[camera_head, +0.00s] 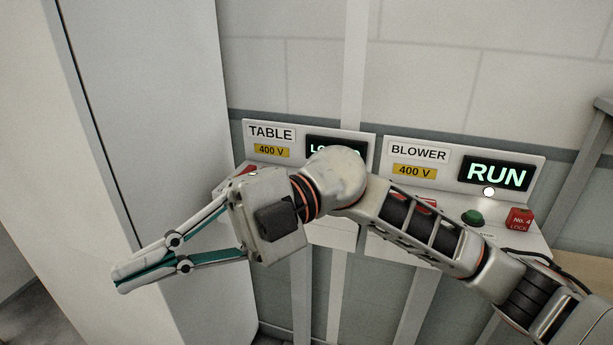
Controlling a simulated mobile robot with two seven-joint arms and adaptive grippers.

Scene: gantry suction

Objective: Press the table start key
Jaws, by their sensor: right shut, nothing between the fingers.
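The table control panel (309,129) is left of centre, with a "TABLE" label (271,132), a "400 V" sticker and a display (325,147) reading "LO..." whose rest is hidden by my right arm. My right arm comes in from the lower right and crosses in front of both panels. My right gripper (122,277) is shut and empty, at the left, pointing left, away from the panels. A little red (246,170) shows on the table console just above the gripper's body. The table start key cannot be seen; my wrist covers most of that console. My left gripper is not in view.
The blower panel (460,152) stands to the right, its display (495,174) showing "RUN". On its console are a green button (472,217) and a red "No. 4 LOCK" tag (519,218). A tall pale cabinet (165,80) stands at the left, behind the gripper.

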